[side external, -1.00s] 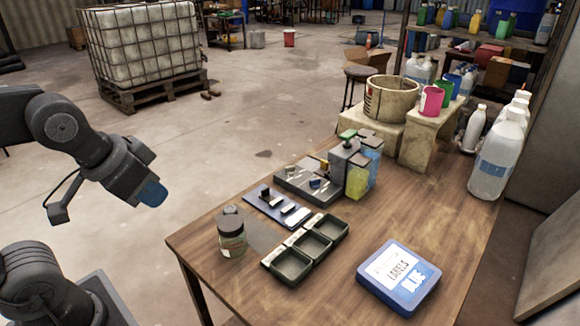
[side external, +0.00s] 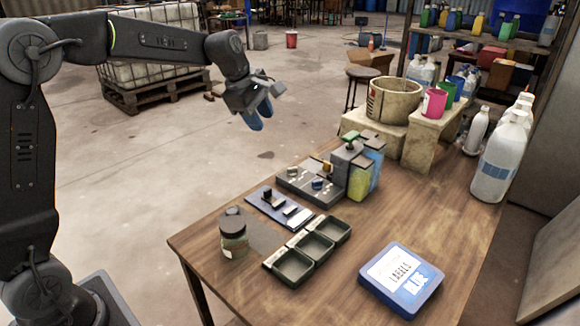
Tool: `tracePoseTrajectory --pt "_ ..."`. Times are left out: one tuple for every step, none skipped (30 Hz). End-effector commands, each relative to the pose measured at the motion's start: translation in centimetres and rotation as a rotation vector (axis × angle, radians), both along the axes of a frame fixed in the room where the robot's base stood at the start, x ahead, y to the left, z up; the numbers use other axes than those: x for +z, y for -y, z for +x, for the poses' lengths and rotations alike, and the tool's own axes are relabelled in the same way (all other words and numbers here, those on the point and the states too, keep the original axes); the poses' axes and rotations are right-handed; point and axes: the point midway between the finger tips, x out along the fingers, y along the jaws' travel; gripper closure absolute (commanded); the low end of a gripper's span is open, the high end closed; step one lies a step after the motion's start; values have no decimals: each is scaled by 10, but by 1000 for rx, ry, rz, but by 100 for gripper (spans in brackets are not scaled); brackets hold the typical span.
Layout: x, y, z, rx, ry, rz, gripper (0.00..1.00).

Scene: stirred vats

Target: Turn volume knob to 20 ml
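A grey control panel (side external: 296,190) lies on the table, with small knobs on its top. A blue knob (side external: 317,184), a yellowish knob (side external: 327,167) and a pale knob (side external: 292,171) show on it. I cannot tell which is the volume knob, and its scale is too small to read. My gripper (side external: 257,116) hangs in the air above and to the left of the panel in the picture, well clear of it. Its two blue fingers point down with a gap between them, open and empty.
A dispenser with yellow and blue containers (side external: 359,183) stands right behind the panel. A blue plate with small parts (side external: 265,203), black trays (side external: 292,268), a lidded jar (side external: 234,240) and a blue label box (side external: 428,291) are nearer.

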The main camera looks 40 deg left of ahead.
Motion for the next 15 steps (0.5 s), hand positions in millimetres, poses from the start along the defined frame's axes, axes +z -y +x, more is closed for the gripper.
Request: tracePoseTrajectory --pt "-16 -12 21 114 -27 -55 62" --pt "-24 -18 32 181 -41 -86 62" --pt "-35 -26 45 267 -57 -127 62" --pt "-42 -32 54 330 -69 -156 62" --pt "-50 -37 62 390 -80 -183 62" --pt "-61 -44 71 463 -95 -219 62" --pt "-68 -48 78 513 -105 -242 62" --pt "-74 -53 83 559 -114 -262 62" --pt "-82 -58 89 612 -123 -286 62" --pt "-87 -61 93 646 -131 -302 62" --pt "-91 -63 96 676 -137 -316 62" --pt "-95 -66 100 706 -143 -330 62" --pt "-98 -67 101 723 -146 -338 62" --pt "-100 -68 103 738 -149 -344 62" --pt "-102 -69 104 749 -151 -350 62"
